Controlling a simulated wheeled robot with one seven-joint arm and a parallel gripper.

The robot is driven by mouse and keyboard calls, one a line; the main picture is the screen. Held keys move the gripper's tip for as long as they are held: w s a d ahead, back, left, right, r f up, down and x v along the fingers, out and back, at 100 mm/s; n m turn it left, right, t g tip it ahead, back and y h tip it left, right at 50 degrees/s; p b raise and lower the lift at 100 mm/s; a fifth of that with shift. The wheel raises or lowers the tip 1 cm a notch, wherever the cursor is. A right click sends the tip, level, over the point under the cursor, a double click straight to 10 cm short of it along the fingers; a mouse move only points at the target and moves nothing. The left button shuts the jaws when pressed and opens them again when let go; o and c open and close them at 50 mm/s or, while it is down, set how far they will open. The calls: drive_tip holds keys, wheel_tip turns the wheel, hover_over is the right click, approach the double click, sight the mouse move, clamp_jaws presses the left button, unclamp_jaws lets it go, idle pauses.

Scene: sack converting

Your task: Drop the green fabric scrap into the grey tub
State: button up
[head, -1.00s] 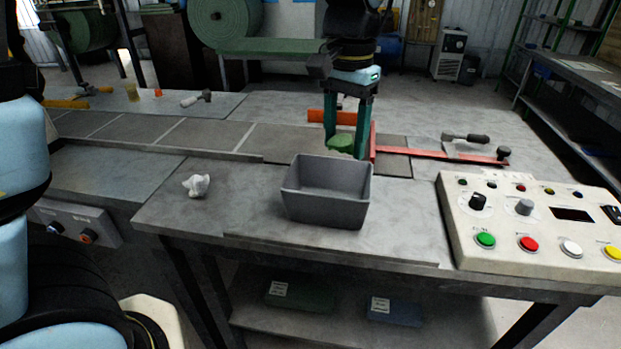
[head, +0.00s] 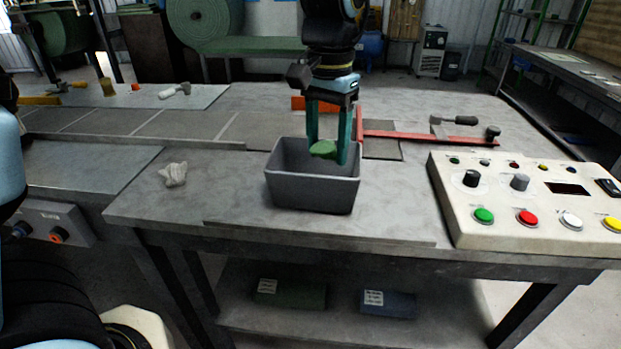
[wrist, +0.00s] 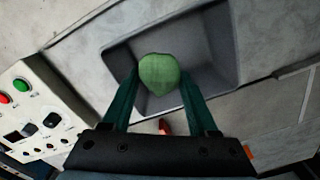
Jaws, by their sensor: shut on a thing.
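The green fabric scrap (head: 324,148) is between the fingertips of my gripper (head: 328,150), which is shut on it. In the head view the scrap and fingertips appear at the grey tub's (head: 312,190) opening, near its back rim. In the wrist view the scrap (wrist: 159,73) shows between the two green fingers, with the tub (wrist: 221,45) behind and around it. The tub stands upright on the table. How far the scrap is above the tub floor is hard to tell.
A crumpled white piece (head: 173,174) lies left of the tub. A red bar with a handle (head: 430,138) lies behind and to the right. A control panel (head: 530,205) with coloured buttons stands at the right. The tabletop in front of the tub is clear.

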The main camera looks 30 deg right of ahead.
drive_tip(key=o, duration=1.4)
drive_tip(key=shift+r, duration=0.1)
wheel_tip(320, 180, up, 11)
drive_tip(key=b, duration=0.1)
drive_tip(key=shift+f+b, duration=0.2)
drive_tip(key=shift+b, duration=0.15)
